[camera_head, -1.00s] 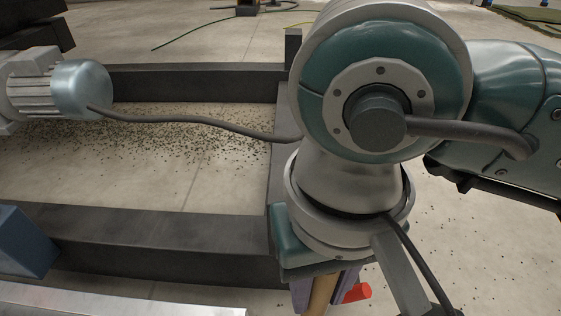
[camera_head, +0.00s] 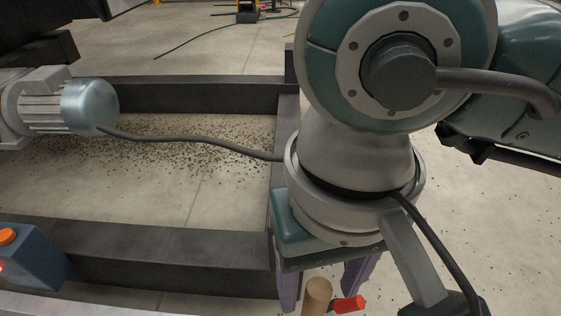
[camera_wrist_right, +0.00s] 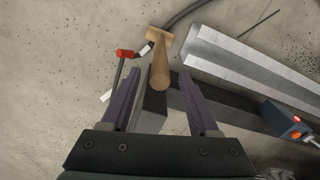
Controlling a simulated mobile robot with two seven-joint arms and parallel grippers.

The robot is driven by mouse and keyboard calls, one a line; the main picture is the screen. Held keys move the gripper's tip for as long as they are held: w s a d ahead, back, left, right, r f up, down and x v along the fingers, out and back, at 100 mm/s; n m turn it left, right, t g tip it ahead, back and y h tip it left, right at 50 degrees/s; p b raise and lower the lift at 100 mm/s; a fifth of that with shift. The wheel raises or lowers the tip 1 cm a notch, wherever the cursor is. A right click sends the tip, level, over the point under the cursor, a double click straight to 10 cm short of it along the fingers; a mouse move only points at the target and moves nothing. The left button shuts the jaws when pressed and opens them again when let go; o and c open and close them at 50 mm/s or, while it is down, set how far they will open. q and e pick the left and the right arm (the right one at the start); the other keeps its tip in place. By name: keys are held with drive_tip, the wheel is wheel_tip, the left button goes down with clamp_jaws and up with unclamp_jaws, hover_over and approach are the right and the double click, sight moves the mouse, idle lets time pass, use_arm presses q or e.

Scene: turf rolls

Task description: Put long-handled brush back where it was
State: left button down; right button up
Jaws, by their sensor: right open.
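What the brush rests on is hard to tell. My left gripper is not in view.
A red-handled tool (camera_head: 348,304) is close beside the brush handle. A dark frame (camera_head: 160,250) and a motor (camera_head: 88,106) with a cable lie to the left. Speckled floor is open at right.

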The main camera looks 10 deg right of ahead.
wheel_tip(320, 180, up, 5)
drive_tip(key=shift+r+p, duration=0.1)
drive_tip(key=shift+p, duration=1.15)
drive_tip(key=shift+r, duration=0.3)
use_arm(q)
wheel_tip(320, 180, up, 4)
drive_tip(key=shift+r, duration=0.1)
